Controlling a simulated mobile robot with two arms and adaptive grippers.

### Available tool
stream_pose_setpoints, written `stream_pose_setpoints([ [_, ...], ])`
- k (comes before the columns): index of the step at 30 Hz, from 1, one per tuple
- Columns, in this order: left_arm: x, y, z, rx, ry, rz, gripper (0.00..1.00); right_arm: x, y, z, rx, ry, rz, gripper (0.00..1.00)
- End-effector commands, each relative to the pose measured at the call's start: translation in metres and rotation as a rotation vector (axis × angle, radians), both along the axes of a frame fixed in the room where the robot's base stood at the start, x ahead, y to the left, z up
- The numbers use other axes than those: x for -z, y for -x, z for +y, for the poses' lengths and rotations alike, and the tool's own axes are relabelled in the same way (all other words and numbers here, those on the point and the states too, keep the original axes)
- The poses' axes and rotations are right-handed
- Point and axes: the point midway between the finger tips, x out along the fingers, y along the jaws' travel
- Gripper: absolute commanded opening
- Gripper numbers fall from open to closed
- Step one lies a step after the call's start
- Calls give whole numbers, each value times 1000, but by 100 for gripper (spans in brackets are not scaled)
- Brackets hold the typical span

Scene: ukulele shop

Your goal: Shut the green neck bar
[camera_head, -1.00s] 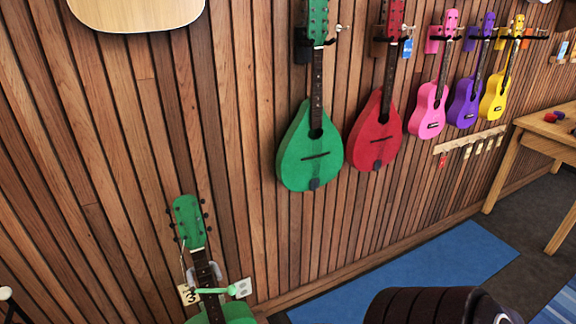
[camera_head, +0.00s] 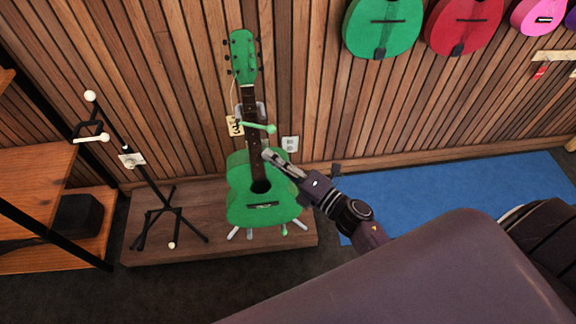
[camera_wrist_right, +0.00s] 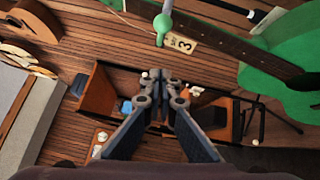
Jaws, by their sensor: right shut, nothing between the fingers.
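The green ukulele (camera_head: 240,182) stands upright on a stand on a low wooden platform, against the slatted wall. The green neck bar (camera_head: 258,127) is at its neck and sticks out to the right, ending in a ball. The wrist view shows the bar's rounded end (camera_wrist_right: 162,24) beside the number 3 tag (camera_wrist_right: 180,40). How the bar's other end sits is unclear. My right gripper (camera_head: 268,154) is shut and empty, just below and in front of the bar, apart from it. It also shows in the wrist view (camera_wrist_right: 160,78). My left gripper is out of view.
An empty black stand (camera_head: 150,180) is to the left on the platform (camera_head: 135,247), beside a wooden shelf (camera_head: 35,175). A white wall socket (camera_head: 290,143) is right of the neck. A blue mat (camera_head: 450,185) lies to the right. Green and red instruments hang above.

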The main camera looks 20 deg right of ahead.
Motion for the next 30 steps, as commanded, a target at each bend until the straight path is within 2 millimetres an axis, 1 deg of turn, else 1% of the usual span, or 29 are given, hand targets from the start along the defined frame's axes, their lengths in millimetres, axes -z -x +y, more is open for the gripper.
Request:
stream_pose_setpoints([
  [1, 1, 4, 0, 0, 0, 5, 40, -1, -11, 5, -1, -3, -2, 0],
  [3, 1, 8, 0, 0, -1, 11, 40, -2, -22, 8, 0, 0, -2, 0],
  [6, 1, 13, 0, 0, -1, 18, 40, -5, -30, -7, 0, 2, -1, 0],
  [9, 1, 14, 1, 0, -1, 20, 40, -7, -37, -16, 0, 0, 0, 0],
  [14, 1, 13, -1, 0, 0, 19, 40, -8, -41, -22, -1, 0, 1, 0],
  [24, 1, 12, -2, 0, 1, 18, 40, -8, -42, -22, -3, -1, 1, 0],
  [30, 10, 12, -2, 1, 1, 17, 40, -6, -43, -24, -81, 5, -1, 0],
])
